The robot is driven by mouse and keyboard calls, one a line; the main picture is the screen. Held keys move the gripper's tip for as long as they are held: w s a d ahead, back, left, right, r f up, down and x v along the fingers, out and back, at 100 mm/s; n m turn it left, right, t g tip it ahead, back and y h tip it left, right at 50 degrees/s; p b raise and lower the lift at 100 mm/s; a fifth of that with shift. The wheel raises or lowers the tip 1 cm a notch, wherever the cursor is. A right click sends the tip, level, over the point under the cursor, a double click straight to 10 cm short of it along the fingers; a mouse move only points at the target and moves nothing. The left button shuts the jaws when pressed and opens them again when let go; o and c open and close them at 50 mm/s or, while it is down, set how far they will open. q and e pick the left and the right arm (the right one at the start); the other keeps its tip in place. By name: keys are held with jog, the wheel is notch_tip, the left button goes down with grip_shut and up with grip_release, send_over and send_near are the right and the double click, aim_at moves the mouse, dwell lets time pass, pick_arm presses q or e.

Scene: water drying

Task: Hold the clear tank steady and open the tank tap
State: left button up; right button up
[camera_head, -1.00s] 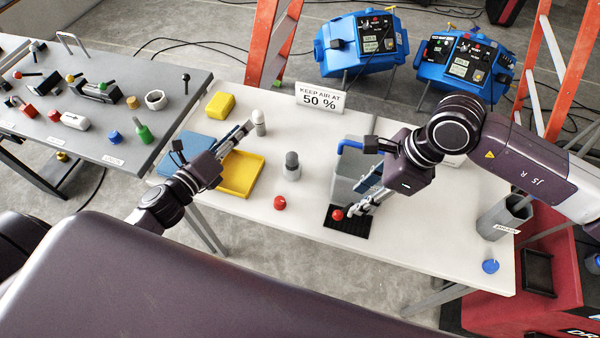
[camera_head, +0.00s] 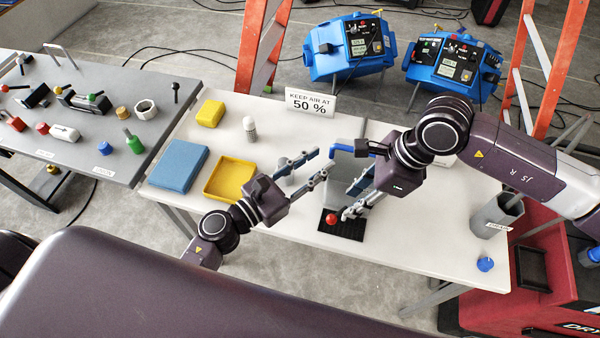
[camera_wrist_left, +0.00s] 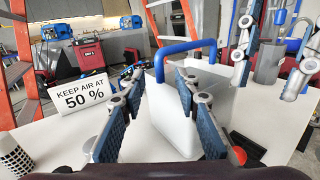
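The grey translucent tank (camera_head: 348,178) with a blue handle stands near the table's middle; its wall (camera_wrist_left: 172,120) and handle (camera_wrist_left: 190,46) show in the left wrist view. A red knob (camera_head: 332,219) sits at the tank's near foot over a black mat (camera_head: 350,231); whether it is the tap is unclear. My left gripper (camera_head: 322,163) is open and empty at the tank's left side, its fingers pointing at the tank and apart from it in the wrist view. My right gripper (camera_head: 349,213) is open, fingertips just right of the red knob.
A yellow tray (camera_head: 232,182), blue block (camera_head: 178,166), yellow block (camera_head: 211,113) and white-topped bottle (camera_head: 250,129) stand left on the white table. A sign (camera_head: 310,103) reads KEEP AIR AT 50 %. A grey holder (camera_head: 497,214) stands at the right.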

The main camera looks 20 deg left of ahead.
aim_at(330, 154)
pick_arm(q)
jog(key=shift+x, duration=2.5)
grip_shut()
